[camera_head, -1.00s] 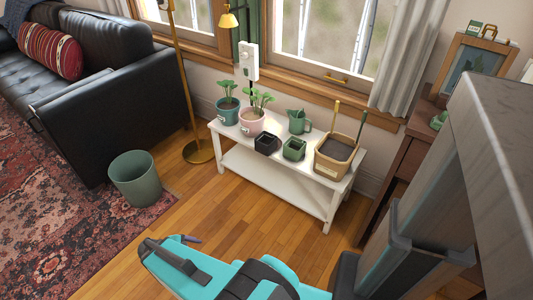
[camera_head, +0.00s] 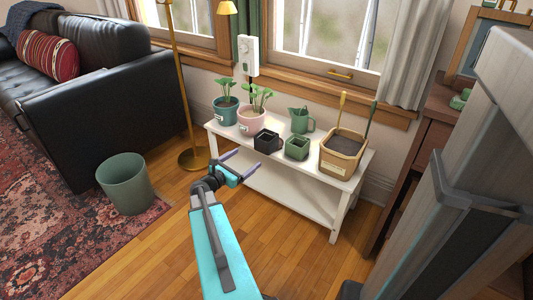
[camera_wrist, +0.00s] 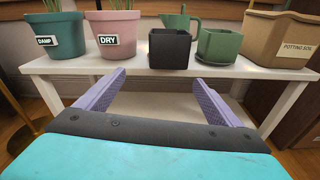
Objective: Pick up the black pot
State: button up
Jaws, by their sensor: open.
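The black pot (camera_head: 267,141) is a small, square, empty pot near the front edge of the white bench (camera_head: 295,188). In the wrist view the black pot (camera_wrist: 169,49) stands upright, ahead of my fingers and a little right of centre. My gripper (camera_head: 242,163) is open and empty, with its two purple fingers apart. It is in front of the bench and short of the pot, with nothing between the fingers. The gripper also shows in the wrist view (camera_wrist: 158,92), with its fingertips just below the bench top's front edge.
A green square pot (camera_head: 297,148) stands close to the black pot's right. Pink (camera_head: 251,119) and teal (camera_head: 225,110) plant pots are left, a green watering can (camera_head: 301,120) behind, and a potting soil box (camera_head: 342,154) right. A bin (camera_head: 125,183) stands on the floor left.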

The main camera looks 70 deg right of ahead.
aim_at(260, 144)
jog(key=shift+n+g+h, duration=0.3)
jog(key=shift+n+h, duration=0.2)
jog(key=shift+n, duration=0.2)
jog(key=s+d+r, duration=0.1)
jog(key=s+d+r+b, duration=0.1)
jog(key=d, duration=0.1)
jog(key=shift+s+d+r, duration=0.1)
jog(key=shift+d+r, duration=0.15)
jog(key=shift+r, duration=0.15)
jog(key=b+x, duration=0.2)
jog(key=x, duration=0.5)
jog(key=shift+f, duration=0.2)
jog(key=shift+b+x, duration=0.3)
jog(key=shift+x, duration=0.5)
jog(key=shift+r, duration=0.15)
jog(key=shift+d, duration=0.1)
